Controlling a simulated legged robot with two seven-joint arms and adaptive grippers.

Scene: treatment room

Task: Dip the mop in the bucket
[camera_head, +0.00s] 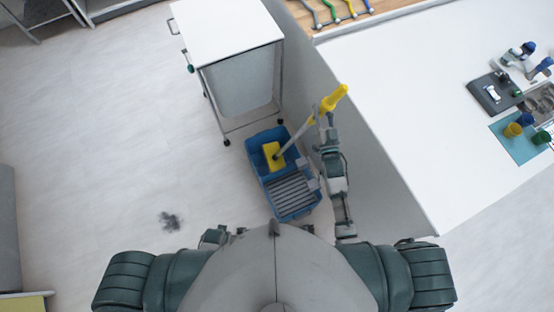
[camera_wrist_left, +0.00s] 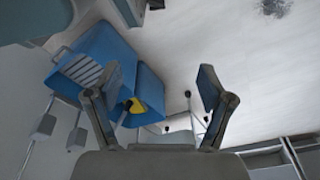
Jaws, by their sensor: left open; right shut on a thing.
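The blue bucket (camera_head: 304,206) stands on the floor in front of me, with a grey slatted wringer (camera_head: 290,191) over its near part. The mop's yellow head (camera_head: 272,155) is at the bucket's far part, within its outline; its exact depth cannot be told. The grey mop handle (camera_head: 292,142) slants up to a yellow grip (camera_head: 334,98). My right gripper (camera_head: 322,122) is shut on the mop near the yellow grip. My left gripper (camera_wrist_left: 160,95) is open and empty; the wrist view shows the blue bucket (camera_wrist_left: 88,48) and yellow mop head (camera_wrist_left: 136,106) beyond its fingers.
A white wheeled cart (camera_head: 228,32) stands just beyond the bucket. A long white counter (camera_head: 400,110) runs along the right, close to my right arm. A dark stain (camera_head: 170,221) lies on the floor at the left, where the floor is mostly clear.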

